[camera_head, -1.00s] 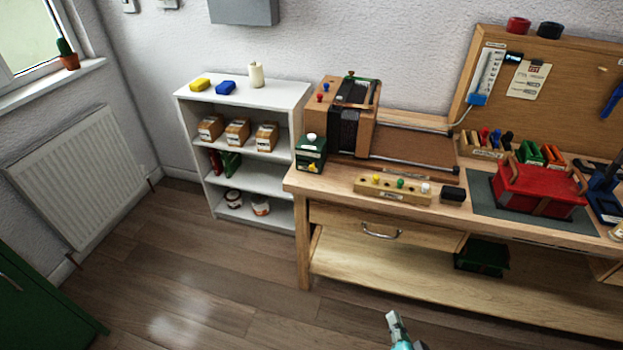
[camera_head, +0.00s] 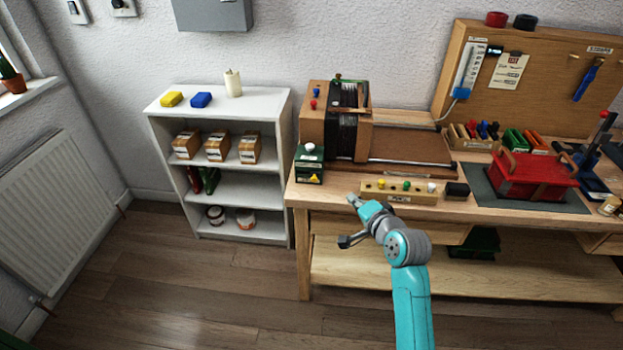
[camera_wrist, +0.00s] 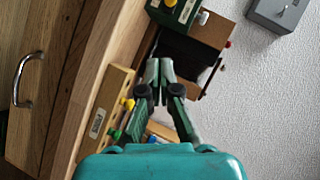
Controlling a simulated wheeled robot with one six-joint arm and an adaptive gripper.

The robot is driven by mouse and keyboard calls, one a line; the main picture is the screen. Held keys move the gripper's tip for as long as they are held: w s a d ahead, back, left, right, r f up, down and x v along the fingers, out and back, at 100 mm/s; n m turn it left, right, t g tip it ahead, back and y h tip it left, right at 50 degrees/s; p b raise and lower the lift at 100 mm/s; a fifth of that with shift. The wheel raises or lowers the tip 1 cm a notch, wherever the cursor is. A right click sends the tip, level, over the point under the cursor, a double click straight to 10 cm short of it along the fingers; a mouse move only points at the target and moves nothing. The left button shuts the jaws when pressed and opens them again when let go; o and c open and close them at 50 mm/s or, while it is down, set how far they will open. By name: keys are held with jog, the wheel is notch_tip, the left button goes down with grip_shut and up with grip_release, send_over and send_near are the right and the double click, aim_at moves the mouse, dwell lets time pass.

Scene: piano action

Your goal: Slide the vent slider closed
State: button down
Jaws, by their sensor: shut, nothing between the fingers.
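A small dark green box (camera_head: 310,164) with a white knob on top stands at the bench's front left corner. A yellow piece (camera_head: 314,179) shows on its front. No part is clearly marked as the vent slider; I cannot tell if the yellow piece is it. The box also shows at the top of the wrist view (camera_wrist: 184,11). My gripper (camera_head: 353,200) is in front of the bench's front edge, right of and below the box in the head view. In the wrist view its fingers (camera_wrist: 158,70) are together and empty, apart from the box in the picture.
A wooden block with coloured pegs (camera_head: 400,196) lies along the bench's front edge, with a black block (camera_head: 457,190) beside it. A wooden bellows unit (camera_head: 335,130) stands behind the green box. A white shelf (camera_head: 222,102) stands left.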

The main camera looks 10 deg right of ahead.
jog(key=shift+w+a+r, duration=0.3)
jog(key=shift+w+r, duration=0.4)
jog(key=shift+w, duration=0.2)
send_near(317, 175)
jog(key=shift+w+d+r, duration=0.25)
jog(key=shift+w+d, duration=0.7)
jog(key=shift+d, duration=0.2)
jog(key=shift+w+a+f, duration=0.35)
jog(key=shift+w+a, duration=0.15)
jog(key=shift+a, duration=0.1)
jog(key=shift+w+a+f, duration=0.4)
jog(key=shift+w+a, duration=0.15)
jog(key=shift+w+a+f, duration=0.3)
jog(key=shift+a+f, duration=0.05)
jog(key=shift+a, duration=0.1)
jog(key=a, duration=0.1)
jog(key=w+a, duration=0.1)
jog(key=a, duration=0.3)
jog(key=shift+w, duration=0.3)
jog(key=shift+d, duration=0.1)
